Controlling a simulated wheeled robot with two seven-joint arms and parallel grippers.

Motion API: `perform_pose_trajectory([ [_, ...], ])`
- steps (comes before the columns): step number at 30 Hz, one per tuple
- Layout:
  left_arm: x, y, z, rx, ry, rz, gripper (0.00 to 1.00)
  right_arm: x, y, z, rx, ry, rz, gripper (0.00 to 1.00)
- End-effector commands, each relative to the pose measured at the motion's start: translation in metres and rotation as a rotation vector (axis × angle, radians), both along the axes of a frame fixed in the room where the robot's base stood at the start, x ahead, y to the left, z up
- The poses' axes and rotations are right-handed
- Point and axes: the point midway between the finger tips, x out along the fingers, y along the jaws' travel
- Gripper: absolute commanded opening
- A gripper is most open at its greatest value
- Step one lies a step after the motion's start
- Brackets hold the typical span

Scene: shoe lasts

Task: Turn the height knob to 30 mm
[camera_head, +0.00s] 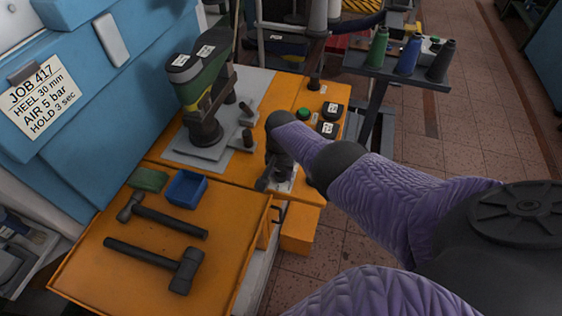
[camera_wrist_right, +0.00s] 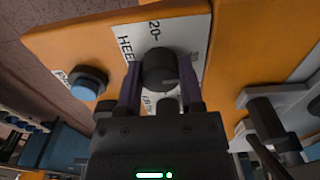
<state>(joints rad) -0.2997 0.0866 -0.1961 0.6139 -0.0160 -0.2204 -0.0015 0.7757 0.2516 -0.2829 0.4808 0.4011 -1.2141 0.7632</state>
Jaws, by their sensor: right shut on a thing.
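The black round height knob (camera_wrist_right: 158,66) sits on a white scale plate (camera_wrist_right: 128,42) marked "HEEL" and "20-" in the right wrist view. Another mark at the plate's right edge is too small to read surely. My right gripper (camera_wrist_right: 160,88) has one purple finger on each side of the knob and is shut on it. In the head view my right gripper (camera_head: 272,178) reaches down to the white plate (camera_head: 284,182) at the orange table's edge, and the knob is hard to make out there. The knob's pointer is not clearly visible. My left gripper is not in view.
A job card (camera_head: 40,95) reads "HEEL 30 mm". A green press (camera_head: 205,90) stands behind my right gripper. Two hammers (camera_head: 160,215), a blue tray (camera_head: 203,193) and a green block (camera_head: 148,180) are on the orange table (camera_head: 110,280).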

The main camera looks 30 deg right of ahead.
Motion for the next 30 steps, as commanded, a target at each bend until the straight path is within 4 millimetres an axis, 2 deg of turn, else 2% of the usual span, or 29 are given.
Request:
perform_pose_trajectory([
  [4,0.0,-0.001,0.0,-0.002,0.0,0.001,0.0,0.001,-0.001,0.001,-0.003,-0.005,0.001,0.0],
  [5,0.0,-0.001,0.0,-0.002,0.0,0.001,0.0,0.001,-0.001,0.001,-0.003,-0.005,0.001,0.52],
  [9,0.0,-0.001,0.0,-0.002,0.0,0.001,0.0,0.001,-0.001,0.001,-0.002,-0.004,0.001,0.82],
  [17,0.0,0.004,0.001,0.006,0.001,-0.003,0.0,0.001,0.0,0.001,-0.001,-0.002,0.002,0.84],
  [19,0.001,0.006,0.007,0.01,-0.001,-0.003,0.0,0.001,0.0,0.008,-0.001,-0.003,0.002,0.84],
  [25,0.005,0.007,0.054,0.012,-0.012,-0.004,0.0,0.001,0.0,0.064,-0.002,-0.006,0.003,0.84],
  [30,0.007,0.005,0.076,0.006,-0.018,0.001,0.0,0.001,0.0,0.095,-0.001,-0.005,0.002,0.84],
])
